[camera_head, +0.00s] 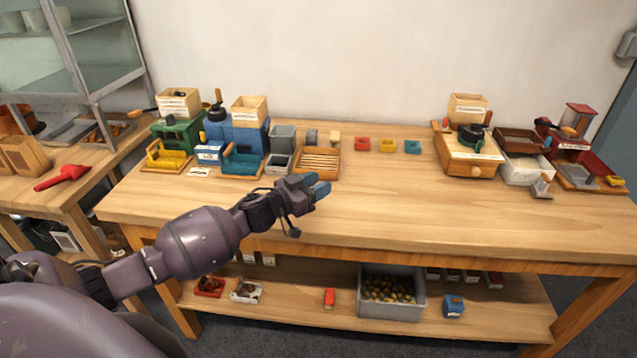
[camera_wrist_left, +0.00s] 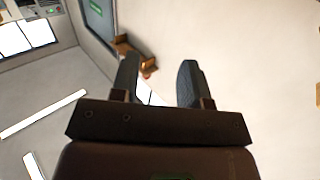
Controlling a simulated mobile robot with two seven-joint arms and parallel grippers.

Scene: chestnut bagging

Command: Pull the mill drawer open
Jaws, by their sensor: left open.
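A wooden mill (camera_head: 452,148) with a dark crank on top stands at the back right of the workbench. Its drawer (camera_head: 463,169) has a small round knob on the front and looks shut. My left gripper (camera_head: 320,187) is over the middle of the bench, well left of the mill and not touching it. In the left wrist view its two fingers (camera_wrist_left: 160,80) are apart with nothing between them. The mill is not clearly seen in that view. My right gripper is not in view.
Right of the mill stand a brown tray (camera_head: 522,138) over a white bin (camera_head: 518,170) and a red machine (camera_head: 566,145). Small red, yellow and teal trays (camera_head: 387,145) sit left of it. The bench front (camera_head: 400,215) is clear.

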